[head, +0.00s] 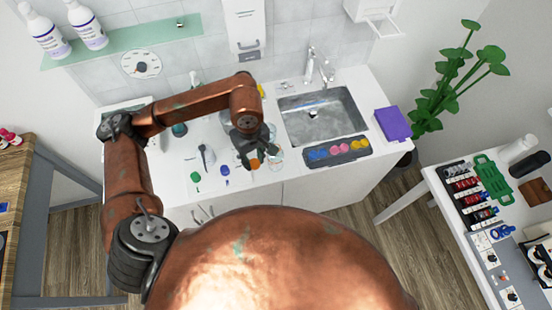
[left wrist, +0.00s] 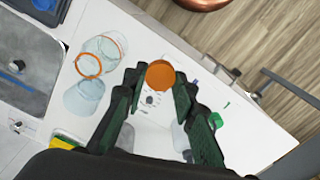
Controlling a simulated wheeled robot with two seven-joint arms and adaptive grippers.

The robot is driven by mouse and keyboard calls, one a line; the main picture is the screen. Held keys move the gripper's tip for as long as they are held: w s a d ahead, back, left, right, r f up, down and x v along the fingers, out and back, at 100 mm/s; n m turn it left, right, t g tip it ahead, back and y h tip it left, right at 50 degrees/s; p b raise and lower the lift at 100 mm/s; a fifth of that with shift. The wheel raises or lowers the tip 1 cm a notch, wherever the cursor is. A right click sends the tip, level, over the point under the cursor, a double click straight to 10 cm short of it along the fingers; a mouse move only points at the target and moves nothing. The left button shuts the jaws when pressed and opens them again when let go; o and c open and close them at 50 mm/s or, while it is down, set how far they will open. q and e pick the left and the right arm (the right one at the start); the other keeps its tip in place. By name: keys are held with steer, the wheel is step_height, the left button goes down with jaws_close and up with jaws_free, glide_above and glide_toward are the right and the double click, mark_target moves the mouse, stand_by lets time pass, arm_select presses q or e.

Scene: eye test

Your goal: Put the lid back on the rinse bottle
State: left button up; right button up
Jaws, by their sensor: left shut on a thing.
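An orange round lid (left wrist: 160,74) is between the fingertips of my left gripper (left wrist: 161,84), which is shut on it. In the head view my left gripper (head: 249,152) is above the front of the white counter, with the orange lid (head: 255,163) at its tips. A clear vessel with an orange ring (left wrist: 88,66) is on the counter, left of the gripper in the left wrist view. A second clear vessel shape is beside it. I cannot tell for sure which one is the rinse bottle. My right gripper is not in view.
The counter has a sink (head: 322,118), a dark tray of coloured pots (head: 337,150) and a purple box (head: 393,123). Small green (head: 195,177) and blue (head: 225,170) caps lie left of the gripper. A side table (head: 418,172) stands at the right.

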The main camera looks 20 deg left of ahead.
arm_select(q)
steer(key=w+m, duration=0.1)
steer(key=m, duration=0.2)
steer(key=w+a+m, duration=0.1)
steer(key=m, duration=0.2)
steer(key=w+a+m, duration=0.1)
steer(key=m, duration=0.3)
steer(key=shift+w+a+r, duration=0.1)
steer(key=shift+w+r, duration=0.05)
steer(key=shift+w, duration=0.1)
